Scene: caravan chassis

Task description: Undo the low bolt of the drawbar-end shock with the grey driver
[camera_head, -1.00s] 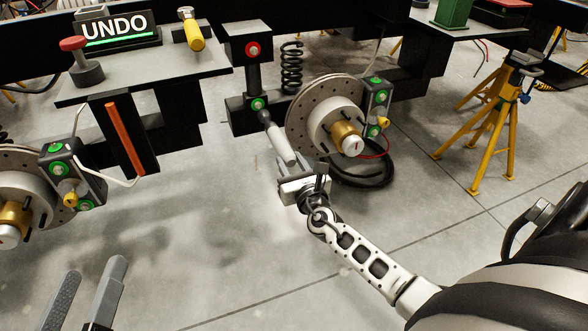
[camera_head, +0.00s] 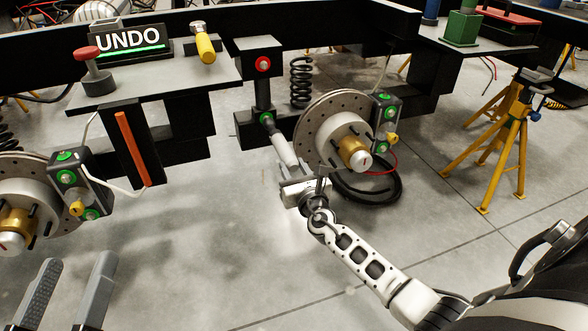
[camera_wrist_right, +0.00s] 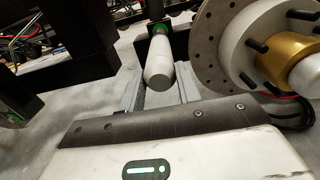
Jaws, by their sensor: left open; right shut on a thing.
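The grey driver (camera_head: 284,150) is a pale, thick-handled tool. My right gripper (camera_head: 291,170) is shut on it below the shock. The driver's far end points up at the green-ringed low bolt (camera_head: 267,119) of the black shock (camera_head: 262,94). It appears to meet the bolt, but I cannot tell whether it is seated. The wrist view shows the driver (camera_wrist_right: 159,65) between the fingers, in line with the green ring (camera_wrist_right: 160,29), which it partly hides. The shock's upper bolt (camera_head: 263,65) has a red ring. My left gripper (camera_head: 68,285) is open and empty at the lower left.
A brake disc (camera_head: 330,125) and coil spring (camera_head: 301,82) stand close right of the shock. A sign (camera_head: 130,42) reads UNDO on the shelf, beside a yellow-handled tool (camera_head: 205,45) and a red-knobbed item (camera_head: 92,72). A yellow stand (camera_head: 500,140) is at right.

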